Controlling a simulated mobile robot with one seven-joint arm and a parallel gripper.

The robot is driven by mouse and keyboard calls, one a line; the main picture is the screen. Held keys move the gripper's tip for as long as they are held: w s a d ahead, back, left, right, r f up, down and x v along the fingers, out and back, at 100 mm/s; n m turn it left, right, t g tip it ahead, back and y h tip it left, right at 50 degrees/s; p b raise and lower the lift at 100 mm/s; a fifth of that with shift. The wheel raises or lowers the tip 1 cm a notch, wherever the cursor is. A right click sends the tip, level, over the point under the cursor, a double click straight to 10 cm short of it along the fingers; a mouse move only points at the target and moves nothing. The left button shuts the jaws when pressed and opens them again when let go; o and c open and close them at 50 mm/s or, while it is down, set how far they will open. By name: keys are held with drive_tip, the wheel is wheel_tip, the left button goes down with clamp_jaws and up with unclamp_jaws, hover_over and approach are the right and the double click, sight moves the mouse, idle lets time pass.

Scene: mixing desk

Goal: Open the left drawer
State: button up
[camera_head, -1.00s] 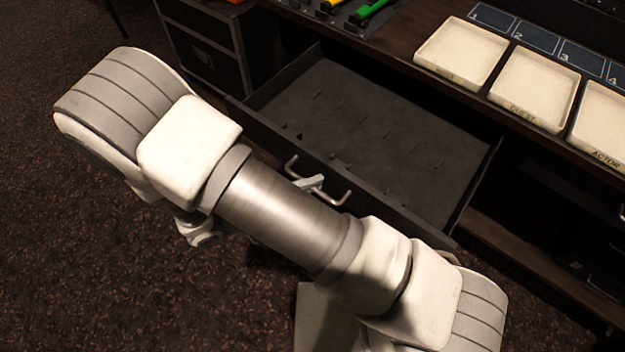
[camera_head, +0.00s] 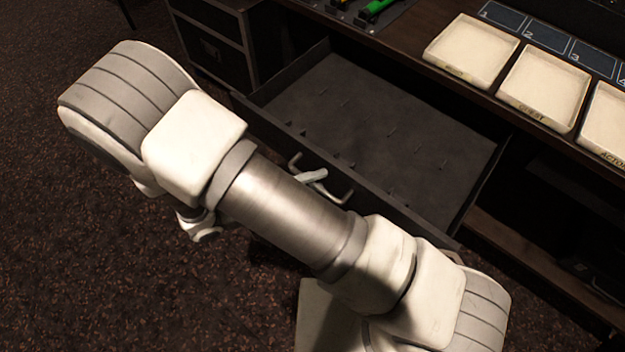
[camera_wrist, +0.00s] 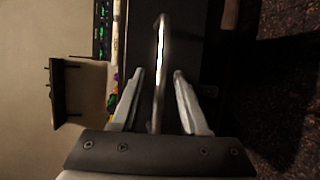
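The left drawer (camera_head: 385,130) is dark and stands pulled well out of the desk in the head view, its empty inside showing. Its metal bar handle (camera_head: 343,197) is on the front panel, partly hidden behind my arm. My gripper (camera_head: 312,176) is at the handle, with only a pale finger showing there. In the wrist view my gripper (camera_wrist: 159,72) is open, and the handle (camera_wrist: 160,50) runs between its two fingers with a gap on each side.
Cream trays (camera_head: 472,52) and numbered dark panels (camera_head: 545,36) are on the desktop. A dark cabinet (camera_head: 212,45) stands left of the drawer. A dark open space (camera_head: 560,190) lies to the right under the desk. The speckled carpet (camera_head: 60,250) at left is clear.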

idle(0.3)
drive_tip(key=b+v, duration=0.1)
drive_tip(key=v, duration=1.6)
drive_tip(key=shift+b, duration=0.3)
drive_tip(key=shift+s+a+r, duration=0.1)
drive_tip(key=shift+s+a, duration=0.05)
drive_tip(key=shift+a, duration=0.1)
